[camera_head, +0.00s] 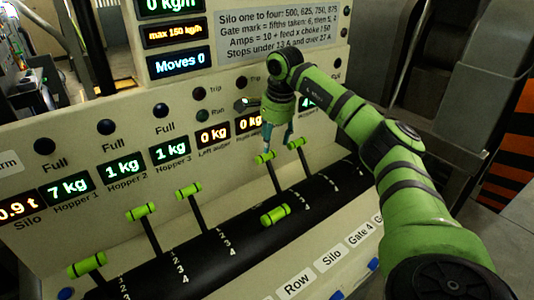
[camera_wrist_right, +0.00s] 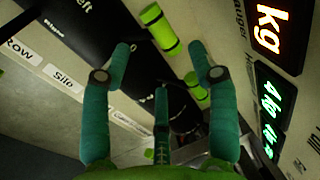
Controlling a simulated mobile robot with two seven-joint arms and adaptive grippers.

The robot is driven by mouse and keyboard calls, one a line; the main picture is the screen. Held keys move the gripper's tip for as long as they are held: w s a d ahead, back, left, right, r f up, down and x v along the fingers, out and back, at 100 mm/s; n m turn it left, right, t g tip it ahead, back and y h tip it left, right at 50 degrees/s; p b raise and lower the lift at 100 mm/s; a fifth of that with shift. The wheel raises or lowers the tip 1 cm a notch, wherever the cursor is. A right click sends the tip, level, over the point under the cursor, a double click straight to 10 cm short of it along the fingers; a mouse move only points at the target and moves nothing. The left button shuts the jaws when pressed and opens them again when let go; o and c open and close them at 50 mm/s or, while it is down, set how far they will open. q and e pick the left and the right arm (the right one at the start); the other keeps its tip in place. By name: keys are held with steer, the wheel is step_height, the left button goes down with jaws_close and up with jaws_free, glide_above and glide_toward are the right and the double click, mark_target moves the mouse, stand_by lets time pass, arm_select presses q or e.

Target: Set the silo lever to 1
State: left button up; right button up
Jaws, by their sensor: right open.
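A row of levers with green handles rises from a black drum marked with numbers. A white "Silo" label (camera_head: 328,258) sits on the front edge, between "Row" and "Gate 4"; I cannot tell surely which lever it names. My right gripper (camera_head: 278,137) is open, at two upright levers with green handles (camera_head: 265,157) and (camera_head: 297,143). In the right wrist view, the open fingers (camera_wrist_right: 160,72) point toward a green handle (camera_wrist_right: 195,85), and another handle (camera_wrist_right: 160,28) lies farther up. Contact is not clear. The "Silo" label also shows there (camera_wrist_right: 63,80). My left gripper is not in view.
One green handle (camera_head: 275,215) is tipped toward the front, lower than its neighbours. Several other levers stand to the left, such as one (camera_head: 141,211). Lit displays, lamps and a text plate (camera_head: 282,35) cover the panel behind. Dark machinery stands at the right.

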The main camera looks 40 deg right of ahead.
mark_target(269, 155)
steer(key=f, duration=0.2)
steer(key=w+f+p, duration=0.1)
steer(key=f, duration=0.2)
steer(key=shift+p, duration=0.3)
steer(key=shift+w+f, duration=0.1)
steer(key=shift+f, duration=0.4)
jaws_close()
